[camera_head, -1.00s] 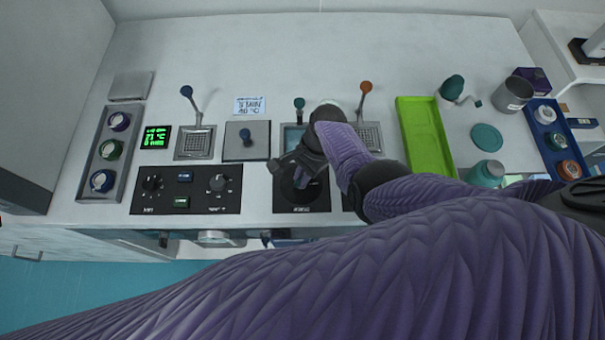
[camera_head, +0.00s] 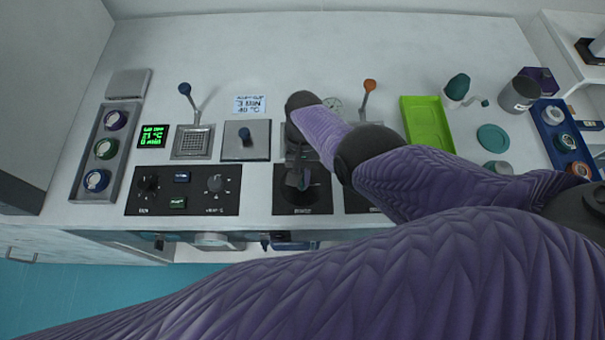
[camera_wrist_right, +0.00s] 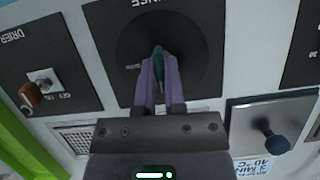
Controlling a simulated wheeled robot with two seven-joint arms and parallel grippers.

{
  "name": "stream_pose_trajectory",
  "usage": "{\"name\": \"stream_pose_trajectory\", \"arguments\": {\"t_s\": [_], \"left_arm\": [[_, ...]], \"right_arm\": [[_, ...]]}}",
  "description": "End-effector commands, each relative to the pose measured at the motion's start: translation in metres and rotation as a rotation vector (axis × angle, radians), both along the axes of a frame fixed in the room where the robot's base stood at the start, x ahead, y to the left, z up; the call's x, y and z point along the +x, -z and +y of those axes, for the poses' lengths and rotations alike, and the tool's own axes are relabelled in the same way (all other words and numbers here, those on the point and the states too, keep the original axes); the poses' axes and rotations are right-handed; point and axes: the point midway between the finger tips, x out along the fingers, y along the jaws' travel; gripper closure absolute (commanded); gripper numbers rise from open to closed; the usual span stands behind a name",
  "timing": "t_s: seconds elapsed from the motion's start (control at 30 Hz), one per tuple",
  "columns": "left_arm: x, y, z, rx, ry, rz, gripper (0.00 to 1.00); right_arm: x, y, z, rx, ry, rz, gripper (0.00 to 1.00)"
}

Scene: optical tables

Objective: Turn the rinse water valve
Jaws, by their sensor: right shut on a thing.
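The rinse water valve is a teal handle (camera_wrist_right: 158,58) on a round black dial, set in a black panel (camera_head: 318,205) at the counter's front. The panel's label is partly legible in the right wrist view, ending in "NSE". My right gripper (camera_wrist_right: 159,85) is shut on the teal handle, with its purple fingers on either side of it. In the head view the right gripper (camera_head: 299,178) reaches down over the dial and hides much of it. My left gripper is in neither view.
A drier panel (camera_wrist_right: 45,60) with an orange-brown knob adjoins the valve panel. A grey plate with a blue knob (camera_head: 246,140), a black control panel (camera_head: 200,190) and a green tray (camera_head: 428,125) are nearby. Open counter (camera_head: 300,50) lies behind.

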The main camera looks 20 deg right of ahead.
Motion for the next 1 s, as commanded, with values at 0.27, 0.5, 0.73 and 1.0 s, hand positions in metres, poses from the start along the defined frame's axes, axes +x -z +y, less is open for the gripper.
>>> {"name": "stream_pose_trajectory", "arguments": {"t_s": [0.27,0.5,0.73,1.0], "left_arm": [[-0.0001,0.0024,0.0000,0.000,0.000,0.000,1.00],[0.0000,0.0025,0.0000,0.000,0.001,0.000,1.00],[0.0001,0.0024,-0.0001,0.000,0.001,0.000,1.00],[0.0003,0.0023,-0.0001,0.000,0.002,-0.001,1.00]], "right_arm": [[-0.0012,0.0014,0.0005,0.001,-0.063,0.003,1.00],[-0.0014,0.0012,0.0005,0.001,-0.074,0.003,1.00],[-0.0015,0.0013,0.0005,0.001,-0.073,0.003,1.00],[-0.0007,0.0006,0.0005,0.001,-0.072,0.002,0.52]]}}
